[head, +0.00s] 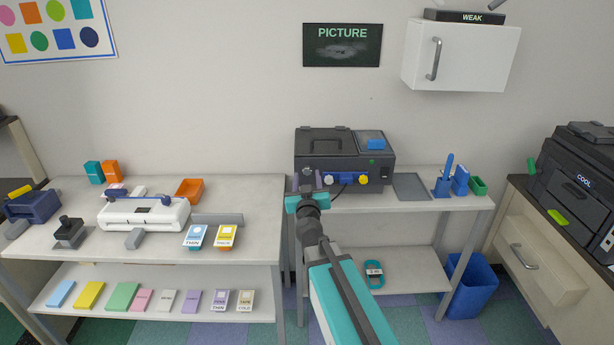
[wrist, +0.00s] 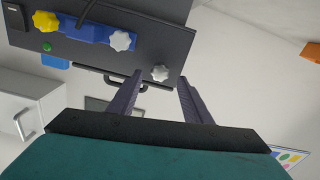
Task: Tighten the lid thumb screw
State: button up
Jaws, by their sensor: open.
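The dark machine (head: 345,150) with a lid stands on the right-hand table. A pale star-shaped knob (wrist: 160,73) sits on its front by a black handle (wrist: 112,82); it looks like the lid thumb screw. My gripper (wrist: 161,76) is open, its two purple fingers spread. In the wrist view the knob appears between the fingertips, with gaps on both sides; I cannot tell the depth. In the head view my gripper (head: 308,182) is at the machine's left front. A white knob (wrist: 122,41) and a yellow knob (wrist: 45,21) sit on a blue strip beside it.
Right of the machine are a grey mat (head: 411,187), a blue pen holder (head: 441,187) and a green box (head: 478,185). The left table holds a white laminator (head: 145,216) and an orange tray (head: 189,189). A blue bin (head: 470,287) stands on the floor at right.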

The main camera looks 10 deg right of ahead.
aim_at(307, 172)
jog(key=shift+x, duration=1.55)
jog(key=c, duration=1.1)
